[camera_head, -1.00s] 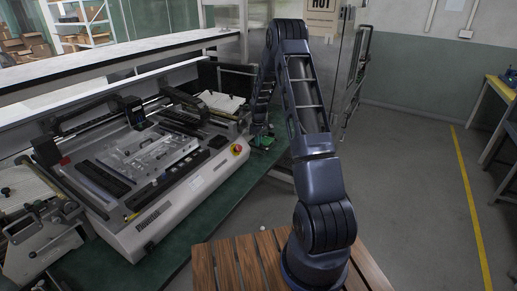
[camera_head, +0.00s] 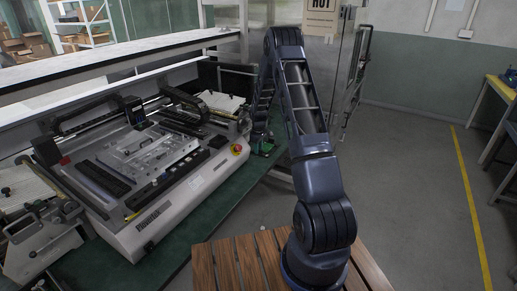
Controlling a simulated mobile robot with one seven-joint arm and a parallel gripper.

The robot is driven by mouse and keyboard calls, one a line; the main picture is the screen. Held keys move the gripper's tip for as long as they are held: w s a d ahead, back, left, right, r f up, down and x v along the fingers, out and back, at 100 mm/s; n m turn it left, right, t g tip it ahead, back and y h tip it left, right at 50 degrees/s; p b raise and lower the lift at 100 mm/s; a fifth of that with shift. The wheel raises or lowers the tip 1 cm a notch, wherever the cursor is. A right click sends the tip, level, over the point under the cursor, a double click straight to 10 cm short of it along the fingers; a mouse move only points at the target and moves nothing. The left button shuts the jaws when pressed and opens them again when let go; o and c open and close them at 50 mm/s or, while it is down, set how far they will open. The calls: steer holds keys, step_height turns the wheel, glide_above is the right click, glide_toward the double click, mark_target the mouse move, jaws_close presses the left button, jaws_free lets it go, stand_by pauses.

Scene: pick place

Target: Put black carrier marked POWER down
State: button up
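My gripper (camera_head: 262,141) is at the far end of my arm, low beside the right end of the bench machine. It is small, dark and partly hidden by my arm, so I cannot tell whether its fingers are open or shut or hold anything. A small green patch shows around it. I cannot make out a black carrier with a readable POWER marking. Black strips and blocks, such as a long black strip (camera_head: 103,178), lie on the machine bed, but no lettering is legible on them.
The grey bench machine (camera_head: 196,187) carries a silver fixture plate (camera_head: 150,152) and a red stop button (camera_head: 236,149). It stands on a green bench top (camera_head: 222,208). A slatted wooden surface (camera_head: 232,262) is under my arm. Open floor (camera_head: 410,190) lies to the right.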

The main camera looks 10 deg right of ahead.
step_height(320, 180, up, 12)
steer(key=s+a+r+m+t, duration=0.1)
steer(key=s+r+m, duration=0.1)
steer(key=s+r, duration=1)
steer(key=s+r+m+t, duration=0.1)
steer(key=s+r+m, duration=0.1)
steer(key=s+r, duration=0.9)
steer(key=s+r+m+t, duration=0.1)
steer(key=s+r+m, duration=0.1)
steer(key=s, duration=1.1)
steer(key=s+r+m+t, duration=0.1)
steer(key=s+r+m, duration=0.2)
steer(key=s, duration=1.1)
steer(key=shift+a+r+t, duration=0.3)
steer(key=shift+a+r, duration=0.05)
steer(key=shift+r, duration=0.45)
